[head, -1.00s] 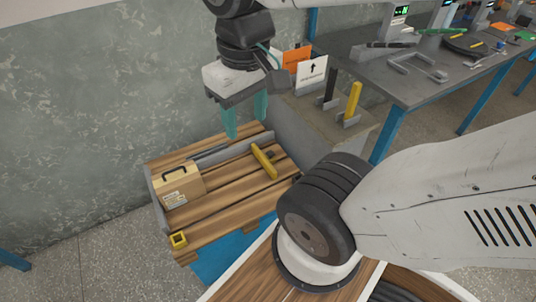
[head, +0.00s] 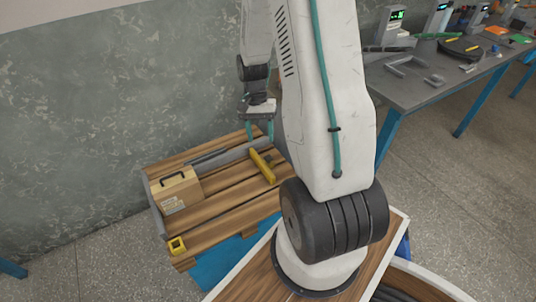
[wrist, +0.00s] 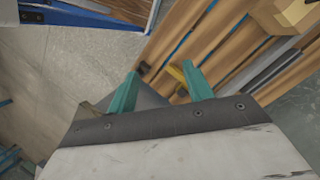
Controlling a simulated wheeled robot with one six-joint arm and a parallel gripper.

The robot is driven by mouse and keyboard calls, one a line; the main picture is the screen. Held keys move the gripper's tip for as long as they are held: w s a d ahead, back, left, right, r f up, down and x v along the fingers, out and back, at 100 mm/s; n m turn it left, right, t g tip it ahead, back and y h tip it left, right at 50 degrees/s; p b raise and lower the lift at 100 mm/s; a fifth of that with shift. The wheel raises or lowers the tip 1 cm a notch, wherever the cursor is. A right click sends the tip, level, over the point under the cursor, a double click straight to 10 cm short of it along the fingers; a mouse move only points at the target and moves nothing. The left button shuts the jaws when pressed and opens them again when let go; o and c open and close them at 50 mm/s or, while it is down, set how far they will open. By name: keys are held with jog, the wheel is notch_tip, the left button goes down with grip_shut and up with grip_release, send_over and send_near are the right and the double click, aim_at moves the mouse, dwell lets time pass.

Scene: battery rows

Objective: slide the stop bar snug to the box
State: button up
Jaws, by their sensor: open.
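The tan box (head: 176,197) with a dark handle stands at the left of a wooden slatted platform (head: 222,213). The yellow stop bar (head: 263,167) lies to its right, with bare planks between them. In the wrist view the box (wrist: 296,14) shows at the top right, and part of the yellow bar (wrist: 176,72) shows by the right finger. My gripper (head: 259,132) is open, teal fingers pointing down, near the bar's far end. In the wrist view it (wrist: 160,71) holds nothing; I cannot tell whether a finger touches the bar.
A grey workbench (head: 425,85) with tools stands at the right. My arm hides the area right of the platform.

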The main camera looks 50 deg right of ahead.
jog(key=w+d+f+m+t, duration=0.1)
jog(key=d+f+m, duration=0.25)
jog(key=f, duration=0.45)
jog(key=w+d+f+m, duration=0.1)
jog(key=d+f+m, duration=0.1)
jog(key=d+f, duration=0.35)
jog(key=m+t+h, duration=0.2)
jog(key=m, duration=0.2)
send_over(268, 157)
jog(key=f, duration=0.3)
jog(key=shift+s+f+n, duration=0.1)
jog(key=shift+s+n, duration=0.1)
jog(key=shift+n, duration=0.05)
jog(key=shift+w+d+f, duration=0.1)
jog(key=shift+w, duration=0.05)
jog(key=shift+m, duration=0.4)
notch_tip(268, 157, down, 8)
jog(key=shift+r, duration=0.15)
grip_shut()
